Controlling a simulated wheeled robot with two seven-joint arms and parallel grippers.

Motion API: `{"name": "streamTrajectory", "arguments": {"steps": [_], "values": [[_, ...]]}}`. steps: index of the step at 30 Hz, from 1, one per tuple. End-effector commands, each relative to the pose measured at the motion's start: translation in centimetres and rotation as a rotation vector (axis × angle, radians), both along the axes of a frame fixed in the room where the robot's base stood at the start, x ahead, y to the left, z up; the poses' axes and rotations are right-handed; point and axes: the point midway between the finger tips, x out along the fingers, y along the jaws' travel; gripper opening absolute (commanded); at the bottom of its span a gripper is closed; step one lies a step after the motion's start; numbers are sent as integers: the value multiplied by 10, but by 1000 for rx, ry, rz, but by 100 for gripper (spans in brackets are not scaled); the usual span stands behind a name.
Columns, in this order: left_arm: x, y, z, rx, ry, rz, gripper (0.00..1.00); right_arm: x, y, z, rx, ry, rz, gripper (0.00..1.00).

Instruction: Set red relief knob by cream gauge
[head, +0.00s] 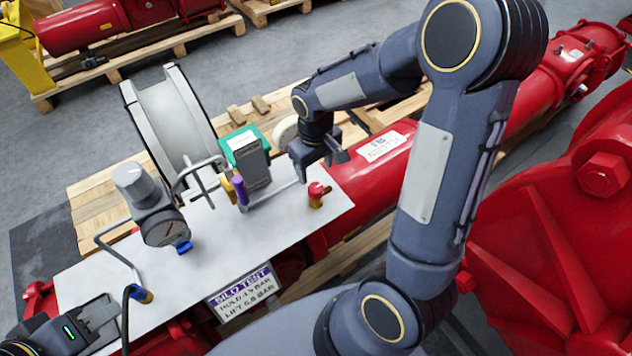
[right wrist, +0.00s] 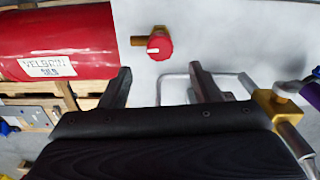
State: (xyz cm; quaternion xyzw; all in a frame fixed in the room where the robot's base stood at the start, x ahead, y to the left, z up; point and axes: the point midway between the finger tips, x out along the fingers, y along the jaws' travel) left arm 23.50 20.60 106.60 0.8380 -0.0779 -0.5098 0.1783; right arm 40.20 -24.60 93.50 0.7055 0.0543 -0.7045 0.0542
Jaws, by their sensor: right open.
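The red relief knob (head: 318,190) sits on a brass fitting near the right end of the pale panel (head: 290,225). In the right wrist view the knob (right wrist: 160,46) faces me with a white mark on its left side. My right gripper (head: 326,158) is open and empty, above and behind the knob; its two fingers (right wrist: 160,88) point toward the panel, apart from the knob. A round cream body (head: 285,130), perhaps the cream gauge, stands behind the panel, its face not visible. My left gripper (head: 105,318) is at the panel's lower left, its jaw gap unclear.
A regulator with a dial (head: 166,229), bent metal tubing, a purple lever (head: 240,190) and a green-backed box (head: 247,158) crowd the panel. A sign (head: 243,290) with bar values, small digits unclear, hangs at its front edge. A red cylinder (head: 375,170) runs behind.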

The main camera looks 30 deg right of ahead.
Motion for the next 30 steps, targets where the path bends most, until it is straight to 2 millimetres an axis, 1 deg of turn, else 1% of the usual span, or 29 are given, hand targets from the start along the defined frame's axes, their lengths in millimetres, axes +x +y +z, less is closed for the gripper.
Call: {"name": "streamTrajectory", "arguments": {"steps": [5, 9, 12, 15, 19, 26, 29, 30], "values": [[0, 0, 1, 0, 0, 0, 36, -1, 0, -23, -3, 7, 3, 57], [0, 0, 2, 0, 0, 0, 36, -1, 0, -46, -2, 8, 2, 57], [0, 0, 2, 0, 0, 0, 36, -1, 0, -60, -2, 6, 2, 57], [0, 0, 3, 0, 0, 0, 36, -1, 0, -70, -2, 5, 1, 57], [0, 0, 3, 0, 0, 0, 36, 0, 0, -76, 0, 3, 1, 57], [0, 0, 3, 0, 0, 0, 36, 0, 0, -77, 0, 2, 1, 57], [0, 0, 3, 0, 0, 0, 36, 0, 0, -77, 0, 1, 1, 46], [0, 0, 3, 0, 0, 0, 36, 0, 0, -77, 0, 1, 1, 40]]}}
